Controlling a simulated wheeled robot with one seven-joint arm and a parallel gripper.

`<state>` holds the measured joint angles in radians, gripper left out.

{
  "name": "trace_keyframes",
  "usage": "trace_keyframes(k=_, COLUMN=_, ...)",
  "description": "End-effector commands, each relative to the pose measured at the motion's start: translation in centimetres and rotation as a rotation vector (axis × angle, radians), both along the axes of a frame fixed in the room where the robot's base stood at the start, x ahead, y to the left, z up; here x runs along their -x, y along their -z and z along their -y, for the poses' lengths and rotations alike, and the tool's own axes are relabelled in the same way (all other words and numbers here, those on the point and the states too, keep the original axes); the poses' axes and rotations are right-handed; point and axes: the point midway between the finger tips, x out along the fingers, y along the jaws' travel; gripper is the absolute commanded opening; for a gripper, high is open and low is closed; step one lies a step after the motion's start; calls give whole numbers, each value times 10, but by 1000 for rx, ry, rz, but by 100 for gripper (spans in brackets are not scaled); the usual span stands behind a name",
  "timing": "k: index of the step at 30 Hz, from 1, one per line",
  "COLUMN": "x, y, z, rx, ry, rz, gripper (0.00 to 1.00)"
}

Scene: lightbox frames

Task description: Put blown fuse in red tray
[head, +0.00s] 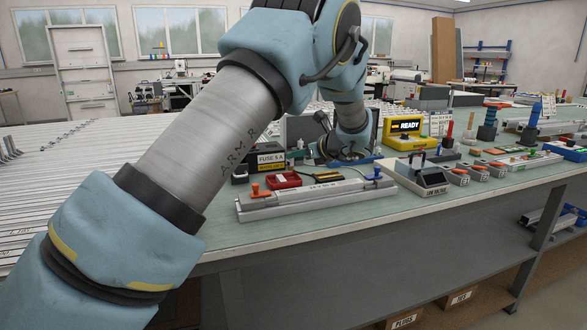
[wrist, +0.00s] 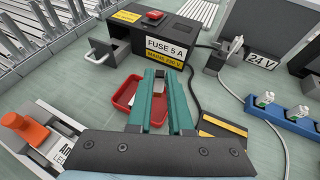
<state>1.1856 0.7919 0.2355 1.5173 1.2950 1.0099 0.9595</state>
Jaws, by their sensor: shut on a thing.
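My gripper (wrist: 158,80) has teal fingers and is shut on a small grey-white piece between the tips, which looks like the fuse. Its ends are mostly hidden by the fingers, so I cannot tell whether it is blown. The red tray (wrist: 121,99) lies just below and left of the fingers in the wrist view, its right part covered by them. I cannot tell the height of the fingertips over it. In the head view the red tray (head: 284,181) sits behind the grey clamped rail, and the fingertips are not clear there.
A black box labelled FUSE 5 A (wrist: 150,40) stands just beyond the fingertips. An orange-knobbed clamp (wrist: 28,128) and the grey rail (head: 315,200) lie on the near side.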

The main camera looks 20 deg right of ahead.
Motion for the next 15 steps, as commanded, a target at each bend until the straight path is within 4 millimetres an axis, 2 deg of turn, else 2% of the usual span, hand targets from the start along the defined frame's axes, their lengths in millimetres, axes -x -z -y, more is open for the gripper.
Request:
trace_keyframes(k=5, x=0, y=14, z=0, rx=-2, ry=1, rz=-1, gripper=0)
trace_keyframes(k=10, x=0, y=37, z=0, rx=-4, ry=1, rz=-1, gripper=0)
trace_keyframes(k=15, x=0, y=42, z=0, rx=0, ry=1, rz=0, gripper=0)
